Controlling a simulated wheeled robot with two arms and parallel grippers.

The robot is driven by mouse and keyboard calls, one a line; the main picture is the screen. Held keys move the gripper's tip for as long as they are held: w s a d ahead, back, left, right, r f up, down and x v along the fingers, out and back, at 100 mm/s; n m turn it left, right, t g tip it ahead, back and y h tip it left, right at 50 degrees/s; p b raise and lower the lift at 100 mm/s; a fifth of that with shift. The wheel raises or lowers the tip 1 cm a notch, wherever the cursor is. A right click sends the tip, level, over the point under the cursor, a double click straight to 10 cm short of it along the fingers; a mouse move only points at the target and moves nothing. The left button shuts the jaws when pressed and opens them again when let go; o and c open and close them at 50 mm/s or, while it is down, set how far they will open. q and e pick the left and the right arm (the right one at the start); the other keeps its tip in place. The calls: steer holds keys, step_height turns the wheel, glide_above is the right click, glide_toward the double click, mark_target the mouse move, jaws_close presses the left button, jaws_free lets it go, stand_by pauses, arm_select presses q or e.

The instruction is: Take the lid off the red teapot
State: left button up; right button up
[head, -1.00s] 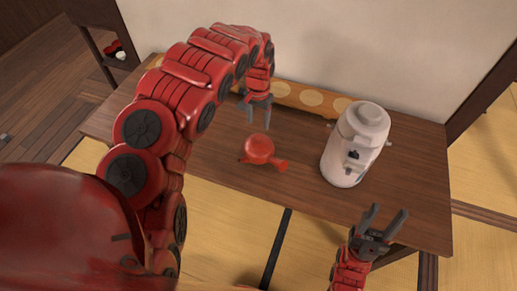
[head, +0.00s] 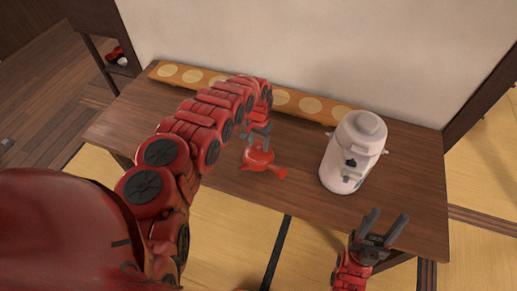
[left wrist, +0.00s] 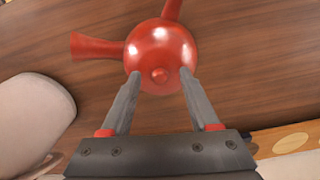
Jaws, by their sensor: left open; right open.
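The red teapot (head: 260,159) stands upright on the wooden table, left of the white dispenser. In the left wrist view the teapot (left wrist: 160,45) shows its round body, a side handle and a spout, with the lid knob (left wrist: 159,75) facing the camera. My left gripper (head: 258,140) is open just above the teapot. In the left wrist view its fingertips (left wrist: 160,78) lie on either side of the knob, with gaps to it; I cannot tell whether they touch the lid. My right gripper (head: 385,232) is open and empty near the table's front edge.
A white dispenser (head: 352,150) stands to the right of the teapot on the table (head: 225,180). A long wooden board with pale round spots (head: 297,103) lies along the wall. The table's right end is clear.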

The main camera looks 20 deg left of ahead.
arm_select(q)
steer(key=shift+f, duration=0.1)
jaws_close()
stand_by(0.3)
stand_by(0.4)
